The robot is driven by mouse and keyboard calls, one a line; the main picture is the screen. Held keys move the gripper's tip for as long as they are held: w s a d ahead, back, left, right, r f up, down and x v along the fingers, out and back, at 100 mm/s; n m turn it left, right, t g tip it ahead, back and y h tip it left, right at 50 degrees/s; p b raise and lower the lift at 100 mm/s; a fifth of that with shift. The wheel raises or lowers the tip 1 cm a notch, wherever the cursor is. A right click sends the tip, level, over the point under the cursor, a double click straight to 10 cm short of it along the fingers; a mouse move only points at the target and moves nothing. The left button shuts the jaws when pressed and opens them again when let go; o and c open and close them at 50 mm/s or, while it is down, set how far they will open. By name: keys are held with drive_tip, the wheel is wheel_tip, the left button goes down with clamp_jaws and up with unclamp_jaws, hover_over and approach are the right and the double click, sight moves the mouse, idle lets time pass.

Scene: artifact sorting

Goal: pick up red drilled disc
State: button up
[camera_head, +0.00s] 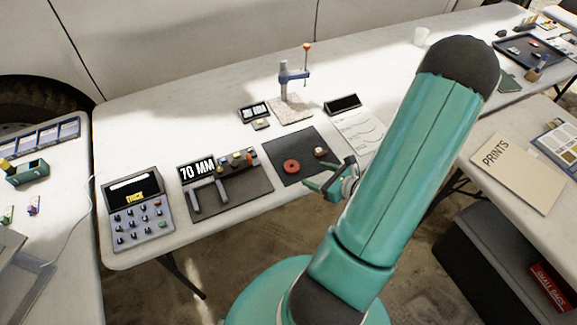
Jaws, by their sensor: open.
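The red drilled disc (291,166) lies flat on a dark mat (283,148) on the white table. It is a thick red ring with a dark hole in its middle. My gripper (314,184) is at the end of my teal arm, just right of and nearer than the disc, by the mat's front right edge. Its fingers are apart and nothing shows between them. A small pale and reddish piece (320,152) sits on the same mat, right of the disc and close to the gripper.
Left of the mat are a caliper-like tool with a "70 MM" display (197,169) and a keypad device (137,212). Behind stand a gauge stand (285,80) and a small scale (255,113). A white sheet (361,132) lies right. My arm hides part of the table.

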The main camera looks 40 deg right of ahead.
sight(290, 165)
drive_tip(key=x, duration=0.3)
drive_tip(key=shift+w+f, duration=0.1)
drive_tip(key=shift+w, duration=0.05)
drive_tip(key=x, duration=0.5)
drive_tip(key=shift+w+a, duration=0.2)
drive_tip(key=shift+w, duration=0.05)
drive_tip(key=c, duration=1.1)
drive_tip(key=shift+o, duration=0.2)
